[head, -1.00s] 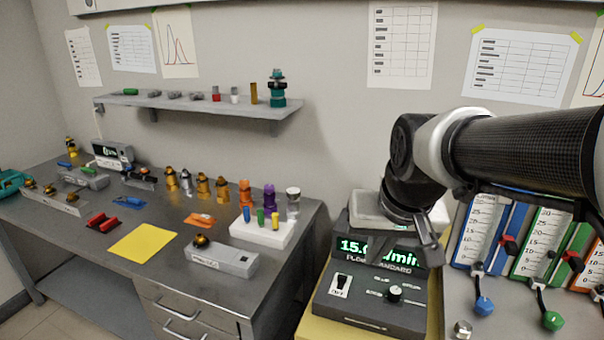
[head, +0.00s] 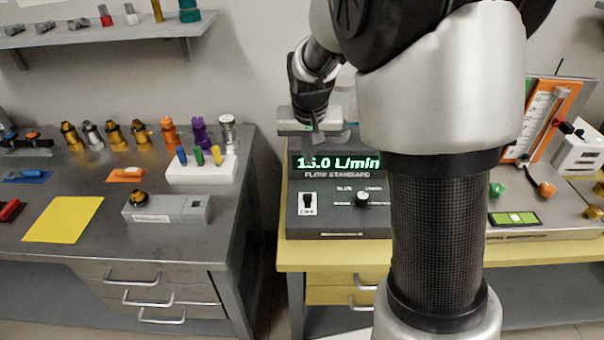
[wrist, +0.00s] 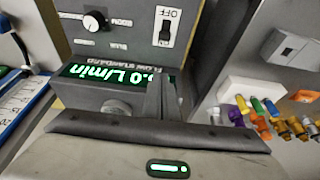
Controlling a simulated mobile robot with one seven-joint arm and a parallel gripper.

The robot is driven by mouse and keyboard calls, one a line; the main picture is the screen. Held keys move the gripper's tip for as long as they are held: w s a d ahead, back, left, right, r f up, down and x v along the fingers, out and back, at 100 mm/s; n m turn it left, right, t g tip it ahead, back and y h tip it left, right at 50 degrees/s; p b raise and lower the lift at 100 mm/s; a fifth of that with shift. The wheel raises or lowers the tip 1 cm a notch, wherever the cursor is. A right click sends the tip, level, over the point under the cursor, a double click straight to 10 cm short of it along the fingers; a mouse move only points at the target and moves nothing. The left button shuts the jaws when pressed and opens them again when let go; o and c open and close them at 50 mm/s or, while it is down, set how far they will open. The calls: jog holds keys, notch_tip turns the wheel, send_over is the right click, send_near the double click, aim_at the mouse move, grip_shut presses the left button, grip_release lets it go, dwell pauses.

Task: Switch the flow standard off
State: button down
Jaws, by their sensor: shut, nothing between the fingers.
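The flow standard (head: 335,222) is a dark grey box on the yellow-topped bench. Its lit green display (head: 338,163) reads 15.0 L/min. A white switch plate (head: 307,204) is at the left of its panel, with a round knob (head: 362,199) to the right. The wrist view shows the switch (wrist: 166,28) upside down, marked OFF at the picture's top; I cannot tell the lever's tilt surely. My gripper (head: 318,138) is shut and empty, above the display's rear edge and apart from the switch. Its fingers (wrist: 160,92) overlap part of the display in the wrist view.
My arm hides the bench right of the flow standard. Flowmeter panels (head: 545,120) stand farther right. The left desk holds a yellow sheet (head: 63,219), a grey block (head: 165,208) and several fittings.

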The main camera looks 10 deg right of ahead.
aim_at(308, 197)
dwell(0.3)
jog(key=b+x, duration=0.1)
jog(key=x, duration=0.8)
jog(key=shift+f+b, duration=0.35)
jog(key=shift+f, duration=0.05)
jog(key=shift+s+f, duration=0.15)
jog(key=shift+s, duration=0.05)
jog(key=shift+s+a, duration=0.25)
jog(key=shift+s, duration=0.9)
jog(key=shift+s+a, duration=0.1)
jog(key=shift+s, duration=0.35)
